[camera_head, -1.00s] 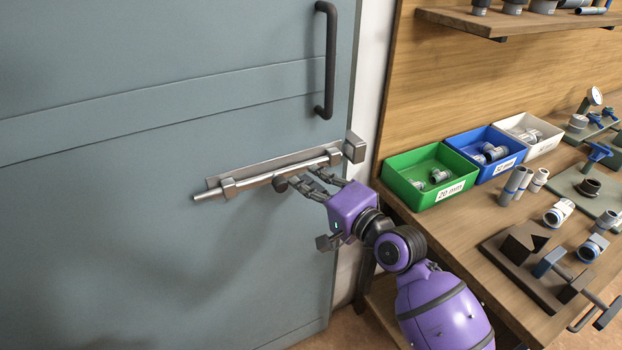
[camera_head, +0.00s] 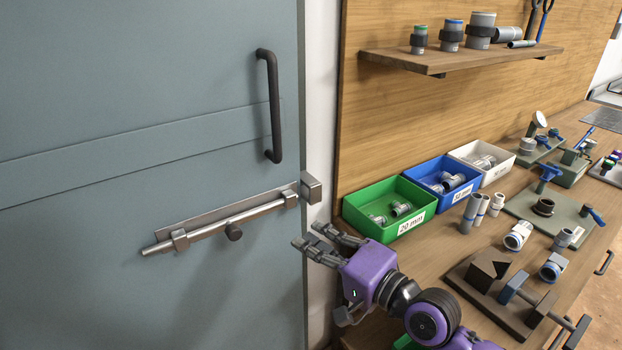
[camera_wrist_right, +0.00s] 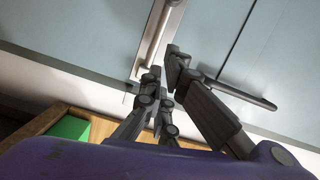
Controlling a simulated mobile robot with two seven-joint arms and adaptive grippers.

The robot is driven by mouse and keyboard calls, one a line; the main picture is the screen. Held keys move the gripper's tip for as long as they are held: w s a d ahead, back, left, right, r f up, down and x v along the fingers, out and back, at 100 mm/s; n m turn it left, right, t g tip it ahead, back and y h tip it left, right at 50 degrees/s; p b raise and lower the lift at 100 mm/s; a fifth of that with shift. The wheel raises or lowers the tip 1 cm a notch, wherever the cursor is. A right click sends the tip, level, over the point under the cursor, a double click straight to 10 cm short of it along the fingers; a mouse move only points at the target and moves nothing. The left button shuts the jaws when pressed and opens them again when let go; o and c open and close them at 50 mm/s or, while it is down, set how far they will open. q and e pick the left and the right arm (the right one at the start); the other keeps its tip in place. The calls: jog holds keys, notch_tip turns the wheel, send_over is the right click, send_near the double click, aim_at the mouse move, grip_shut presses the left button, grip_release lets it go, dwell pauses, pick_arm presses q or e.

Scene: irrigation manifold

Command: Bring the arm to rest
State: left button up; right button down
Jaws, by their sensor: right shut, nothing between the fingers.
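My right gripper (camera_head: 308,236), on a purple wrist, is shut and empty. It is in front of the door's right edge, below and to the right of the bolt, apart from the bolt's dark knob (camera_head: 233,231). The steel sliding bolt (camera_head: 206,232) lies on its plate on the grey-blue door (camera_head: 110,90). Its right end is close to the square keeper block (camera_head: 311,187); I cannot tell whether it enters it. In the right wrist view the gripper's dark fingers (camera_wrist_right: 163,68) show in front of the door and bolt. My left gripper is not in view.
A dark door handle (camera_head: 272,105) stands out above the bolt. Right of my gripper is a wooden bench (camera_head: 440,250) with green (camera_head: 360,222), blue (camera_head: 431,177) and white (camera_head: 482,160) bins, fittings and a clamp block. A shelf (camera_head: 450,60) holds several fittings above.

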jog(key=s+d+f+n+h+p, duration=0.1)
jog(key=s+d+f+n+h, duration=0.25)
jog(key=f, duration=0.35)
jog(key=s+d+f+n+t+h, duration=0.1)
jog(key=s+d+f+n+h, duration=0.1)
jog(key=d+f, duration=0.35)
jog(key=s+d+f+n+h+p, duration=0.1)
jog(key=s+d+f+n+h, duration=0.2)
jog(key=f, duration=0.4)
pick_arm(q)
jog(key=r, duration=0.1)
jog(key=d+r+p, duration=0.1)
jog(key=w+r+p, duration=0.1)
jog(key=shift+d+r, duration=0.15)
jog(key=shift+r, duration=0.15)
pick_arm(e)
jog(key=s+d+f+g+h, duration=0.1)
jog(key=s+d+f, duration=0.2)
jog(key=s+f, duration=0.2)
jog(key=s+d+f+m+g+h, duration=0.1)
jog(key=s+d+f, duration=0.2)
jog(key=s, duration=0.9)
jog(key=s+d+f+g+h, duration=0.2)
jog(key=s+d+f, duration=0.1)
jog(key=s+f, duration=0.3)
jog(key=shift+s+f, duration=0.4)
jog(key=shift+s, duration=0.8)
